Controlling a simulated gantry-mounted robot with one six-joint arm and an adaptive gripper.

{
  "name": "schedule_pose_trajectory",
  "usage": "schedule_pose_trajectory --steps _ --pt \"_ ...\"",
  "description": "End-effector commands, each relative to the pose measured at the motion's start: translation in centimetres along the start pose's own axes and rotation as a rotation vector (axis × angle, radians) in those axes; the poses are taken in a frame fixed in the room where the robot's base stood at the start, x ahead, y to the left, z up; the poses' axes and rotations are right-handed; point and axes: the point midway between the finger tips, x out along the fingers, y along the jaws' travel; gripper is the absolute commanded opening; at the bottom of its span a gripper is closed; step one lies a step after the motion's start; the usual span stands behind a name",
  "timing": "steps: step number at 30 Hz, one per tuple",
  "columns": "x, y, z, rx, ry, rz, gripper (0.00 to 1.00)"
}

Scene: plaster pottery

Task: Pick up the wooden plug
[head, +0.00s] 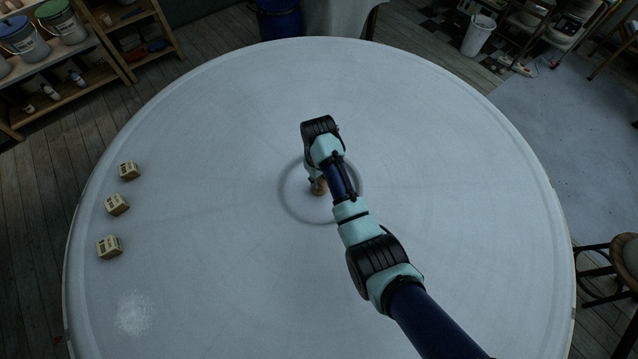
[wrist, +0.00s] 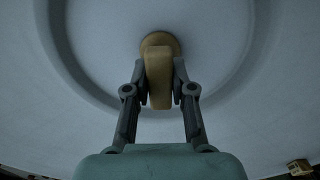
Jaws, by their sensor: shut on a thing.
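The wooden plug (wrist: 158,78) is tan, with a flat block-like handle and a rounder base behind it. In the wrist view it stands upright between the fingers of my gripper (wrist: 159,80), which are shut on its handle. In the head view a small part of the plug (head: 319,188) shows below my wrist, near the middle of the round table (head: 450,250), inside a ring-shaped groove. My arm hides most of it and the gripper there. I cannot tell whether the plug's base touches the surface.
Three small tan blocks with dark markings (head: 117,204) stand in a row near the table's left edge. A pale powdery patch (head: 133,314) lies at the lower left. The rest of the tabletop is clear. Shelves (head: 75,75) with buckets stand beyond the table at the upper left.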

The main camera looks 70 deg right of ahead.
Motion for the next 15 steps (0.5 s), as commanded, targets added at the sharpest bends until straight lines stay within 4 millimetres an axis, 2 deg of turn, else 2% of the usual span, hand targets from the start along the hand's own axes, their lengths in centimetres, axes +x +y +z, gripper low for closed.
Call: schedule_pose_trajectory --steps 8,11,15 --pt "-0.4 0.0 0.0 0.0 0.001 0.0 0.0" --pt "-1.4 0.0 -0.1 0.0 0.002 0.001 0.0" --pt "-4.1 0.0 -0.1 0.0 0.005 0.001 0.0"
